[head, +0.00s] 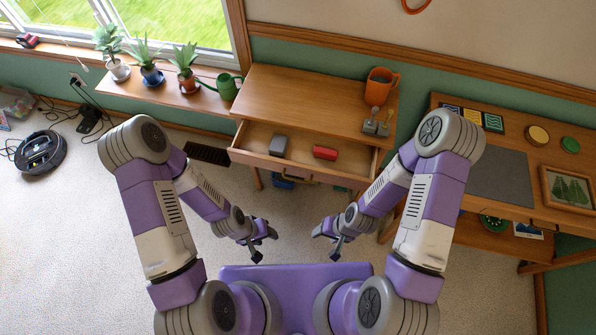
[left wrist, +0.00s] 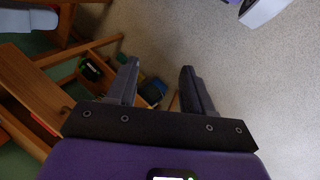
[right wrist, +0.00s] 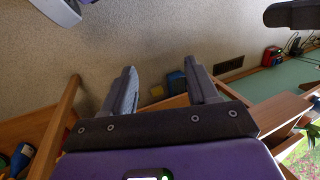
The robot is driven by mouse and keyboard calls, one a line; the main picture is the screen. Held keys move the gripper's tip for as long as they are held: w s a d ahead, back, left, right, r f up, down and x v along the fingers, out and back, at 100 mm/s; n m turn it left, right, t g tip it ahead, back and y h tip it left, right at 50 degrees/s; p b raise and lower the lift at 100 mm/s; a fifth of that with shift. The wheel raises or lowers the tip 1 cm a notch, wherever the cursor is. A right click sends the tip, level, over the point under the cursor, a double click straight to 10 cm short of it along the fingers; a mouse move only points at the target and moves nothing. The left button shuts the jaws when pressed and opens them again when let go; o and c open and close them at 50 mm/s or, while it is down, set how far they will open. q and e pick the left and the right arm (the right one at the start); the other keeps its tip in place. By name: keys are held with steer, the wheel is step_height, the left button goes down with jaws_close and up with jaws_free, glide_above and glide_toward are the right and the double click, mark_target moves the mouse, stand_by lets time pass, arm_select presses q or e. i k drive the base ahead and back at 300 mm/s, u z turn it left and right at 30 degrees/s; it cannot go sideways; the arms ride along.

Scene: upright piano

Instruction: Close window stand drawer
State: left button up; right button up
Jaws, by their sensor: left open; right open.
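The wooden window stand (head: 300,97) is against the green wall by the window. Its drawer (head: 255,160) is pulled out, with a grey block (head: 278,146) and a red block (head: 325,152) inside. My left gripper (head: 262,245) is open and empty, in front of and below the drawer front. My right gripper (head: 325,240) is open and empty, a little to the right of it, also apart from the drawer. Both wrist views show spread fingers with nothing between them, at the left gripper (left wrist: 160,85) and the right gripper (right wrist: 165,85).
An orange mug (head: 381,86) and small grey weights (head: 377,122) are on the stand top. A green watering can (head: 228,86) and potted plants (head: 185,68) line the sill at left. A second wooden table (head: 490,205) is at right. A robot vacuum (head: 41,152) sits on open carpet.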

mark_target(354, 168)
steer(key=u, duration=0.1)
steer(key=k, duration=1)
steer(key=z, duration=0.9)
steer(key=i, duration=0.9)
steer(key=u, duration=0.4)
